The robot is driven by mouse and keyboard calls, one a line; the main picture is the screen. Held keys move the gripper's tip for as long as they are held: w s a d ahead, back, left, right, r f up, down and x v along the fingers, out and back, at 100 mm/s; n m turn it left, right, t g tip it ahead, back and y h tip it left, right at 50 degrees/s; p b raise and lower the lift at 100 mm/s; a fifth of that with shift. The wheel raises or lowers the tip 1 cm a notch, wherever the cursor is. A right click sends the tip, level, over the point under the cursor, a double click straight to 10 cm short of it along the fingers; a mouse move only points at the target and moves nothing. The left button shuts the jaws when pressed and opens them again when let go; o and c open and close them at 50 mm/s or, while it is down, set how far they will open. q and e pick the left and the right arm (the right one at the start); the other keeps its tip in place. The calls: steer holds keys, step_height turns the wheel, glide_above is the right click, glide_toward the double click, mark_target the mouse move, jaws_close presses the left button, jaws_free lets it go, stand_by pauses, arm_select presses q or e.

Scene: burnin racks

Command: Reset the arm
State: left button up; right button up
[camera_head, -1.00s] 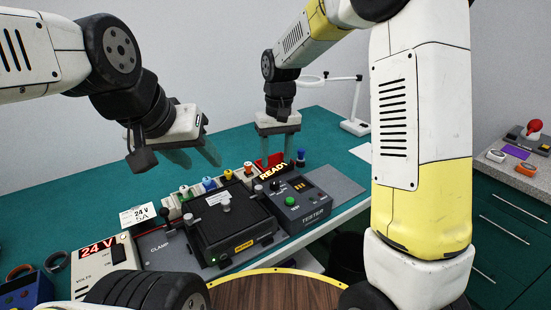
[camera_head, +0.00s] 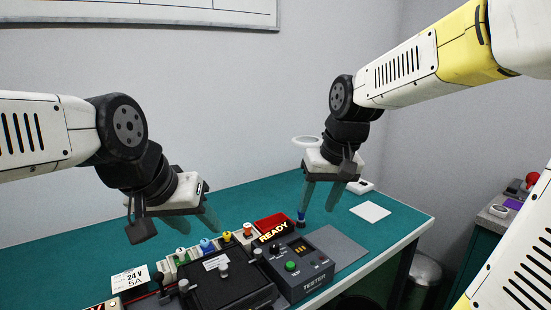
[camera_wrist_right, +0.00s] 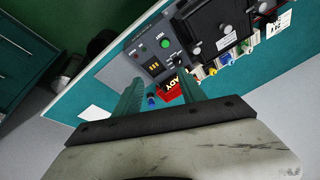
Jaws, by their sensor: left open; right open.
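My left gripper (camera_head: 172,228) is open and empty at the left, above the back of the green table. Its green fingers hang down beyond the labelled connectors. My right gripper (camera_head: 320,195) is open and empty above the table's right part, behind the tester (camera_head: 292,266). In the right wrist view its two fingers (camera_wrist_right: 161,95) stand apart, with the tester and a blue-topped plunger seen past them. Both arms come in from the sides with their wrists bent down.
A black clamp fixture (camera_head: 225,280) sits beside the tester. A white sheet (camera_head: 370,211) lies at the right. A bin (camera_head: 425,271) stands on the floor.

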steer(key=s+d+r+m+t, duration=0.1)
steer(key=s+d+t, duration=0.2)
steer(key=s, duration=0.7)
steer(key=shift+s+d+r+m, duration=0.3)
steer(key=shift+s+d+r, duration=0.1)
steer(key=shift+d, duration=0.5)
